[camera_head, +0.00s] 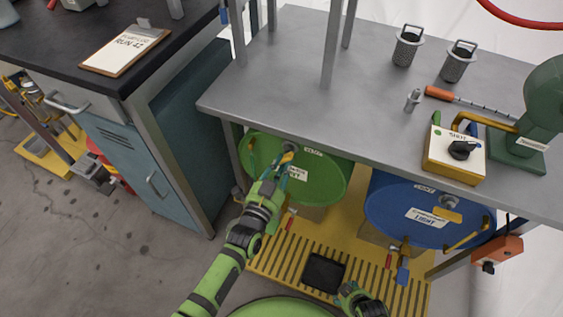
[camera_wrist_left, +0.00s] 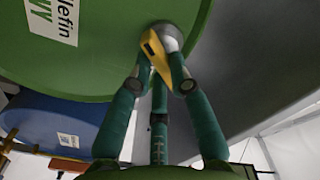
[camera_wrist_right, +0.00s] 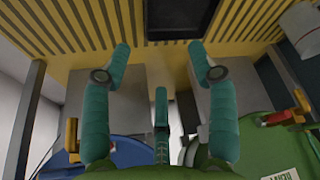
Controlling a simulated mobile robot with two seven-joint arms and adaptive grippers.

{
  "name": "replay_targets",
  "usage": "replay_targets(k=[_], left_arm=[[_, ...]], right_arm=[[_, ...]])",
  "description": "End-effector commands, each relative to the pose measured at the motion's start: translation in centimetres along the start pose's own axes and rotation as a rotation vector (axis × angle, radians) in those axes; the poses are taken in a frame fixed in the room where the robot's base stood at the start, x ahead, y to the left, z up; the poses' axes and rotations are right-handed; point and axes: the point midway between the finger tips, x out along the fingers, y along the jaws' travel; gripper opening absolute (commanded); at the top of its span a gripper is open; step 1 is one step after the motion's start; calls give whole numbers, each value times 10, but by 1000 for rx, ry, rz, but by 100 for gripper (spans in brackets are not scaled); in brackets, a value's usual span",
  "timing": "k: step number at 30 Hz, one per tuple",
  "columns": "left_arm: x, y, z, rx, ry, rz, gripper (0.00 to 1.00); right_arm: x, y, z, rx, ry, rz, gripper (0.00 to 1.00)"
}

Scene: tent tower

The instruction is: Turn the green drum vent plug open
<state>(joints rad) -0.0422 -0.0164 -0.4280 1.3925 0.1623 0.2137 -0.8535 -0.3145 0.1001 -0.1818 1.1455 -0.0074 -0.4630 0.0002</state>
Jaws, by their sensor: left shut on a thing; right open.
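The green drum (camera_head: 320,178) lies on its side under the grey bench, its round face toward me. Its vent plug (camera_head: 290,149) sits near the top of that face and carries a yellow handle. My left gripper (camera_head: 280,165) is shut on the yellow handle; the left wrist view shows the fingertips closed around the handle (camera_wrist_left: 154,48) at the grey plug boss (camera_wrist_left: 168,38). The fingers hide part of the handle. My right gripper (camera_head: 350,290) is low, above the yellow slatted floor; in the right wrist view its fingers (camera_wrist_right: 165,62) are apart and empty.
A blue drum (camera_head: 400,210) with its own yellow-handled plug lies to the right. The bench top (camera_head: 290,75) overhangs both drums. A black tray (camera_head: 323,272) lies on the yellow slatted platform (camera_head: 275,258). A teal cabinet (camera_head: 150,165) stands at left.

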Motion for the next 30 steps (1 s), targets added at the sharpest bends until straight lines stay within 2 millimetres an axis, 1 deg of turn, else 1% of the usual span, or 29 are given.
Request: replay_targets(k=[14, 30], left_arm=[[0, -1, -3, -455, 1, 1, 0], [0, -2, -4, -968, 0, 1, 0]], right_arm=[[1, 4, -3, -10, 52, 5, 59], [2, 6, -1, -13, 71, 6, 59]])
